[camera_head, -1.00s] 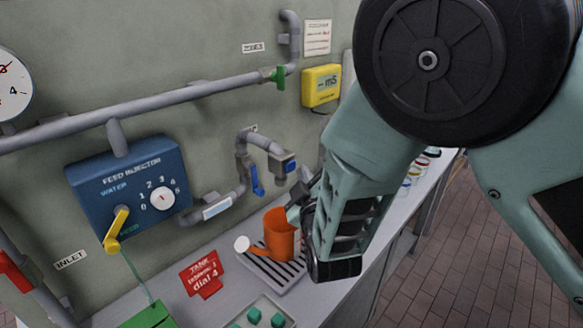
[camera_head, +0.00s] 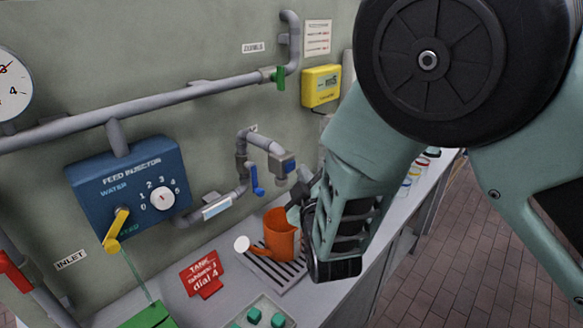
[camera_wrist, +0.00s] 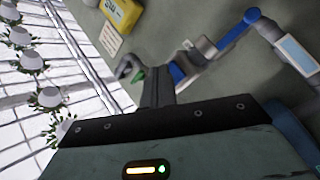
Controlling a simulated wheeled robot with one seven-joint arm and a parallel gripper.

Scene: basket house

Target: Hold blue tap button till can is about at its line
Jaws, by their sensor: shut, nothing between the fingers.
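The orange can (camera_head: 281,240), with a round white-faced spout end, stands upright on a slotted drain tray (camera_head: 291,277). The grey tap pipe (camera_head: 262,140) bends down above it and carries a blue block-shaped button (camera_head: 288,164). The button also shows in the wrist view (camera_wrist: 178,74). My gripper (camera_head: 296,203) is shut and empty, just right of the can's top and below the tap outlet. In the wrist view its fingers (camera_wrist: 157,85) reach up close to the blue button; I cannot tell whether they touch. The can's line and water level are not visible.
A blue lever (camera_head: 257,181) hangs on the pipe left of the tap. The blue feed injector box (camera_head: 128,190) with a yellow handle is on the wall. A red tank card (camera_head: 202,275) and a tray of green cubes (camera_head: 262,310) lie on the counter. Small jars stand behind my arm.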

